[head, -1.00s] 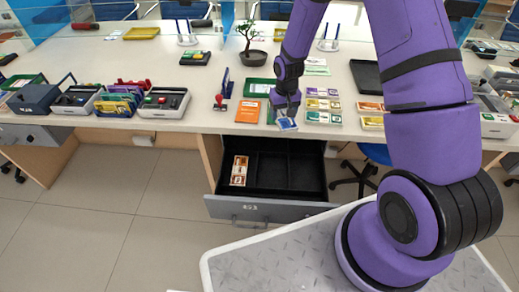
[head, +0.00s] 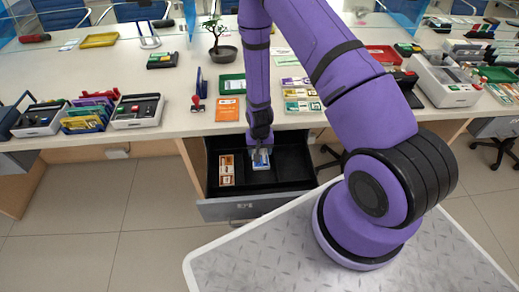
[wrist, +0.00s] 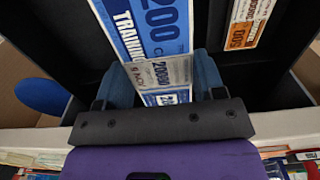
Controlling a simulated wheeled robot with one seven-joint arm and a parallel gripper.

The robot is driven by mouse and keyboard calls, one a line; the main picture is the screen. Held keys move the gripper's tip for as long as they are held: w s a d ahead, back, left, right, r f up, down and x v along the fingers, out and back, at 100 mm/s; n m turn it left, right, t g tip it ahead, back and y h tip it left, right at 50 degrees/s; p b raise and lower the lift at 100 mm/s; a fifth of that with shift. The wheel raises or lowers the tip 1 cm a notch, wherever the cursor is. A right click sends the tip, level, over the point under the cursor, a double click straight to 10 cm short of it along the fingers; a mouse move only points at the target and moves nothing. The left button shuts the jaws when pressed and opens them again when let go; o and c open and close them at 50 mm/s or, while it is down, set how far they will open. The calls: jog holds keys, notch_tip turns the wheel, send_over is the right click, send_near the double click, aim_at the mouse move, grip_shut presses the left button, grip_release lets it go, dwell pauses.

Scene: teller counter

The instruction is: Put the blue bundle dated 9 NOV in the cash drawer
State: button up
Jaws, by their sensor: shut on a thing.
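A blue bundle (head: 261,163) printed with 200 and TRAINING is between the jaws of my gripper (head: 259,148). In the wrist view, the blue bundle (wrist: 158,28) has a pale paper band across it; the band's print is upside down and seems to read 9 NOV. The jaws of my gripper (wrist: 165,80) are shut on its sides at the band. The bundle is over the middle of the open cash drawer (head: 290,172). I cannot tell whether it touches the drawer floor.
Orange-and-white bundles (head: 227,168) lie in the drawer's left compartment; one bundle (wrist: 247,20) shows in the wrist view. The counter edge (head: 215,131) is just behind the drawer. More bundles (head: 302,100) and an orange booklet (head: 228,109) lie on the counter.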

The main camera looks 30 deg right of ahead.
jog(key=shift+f, duration=3.45)
jog(key=o, duration=1.1)
notch_tip(320, 180, up, 11)
jog(key=shift+f, duration=0.1)
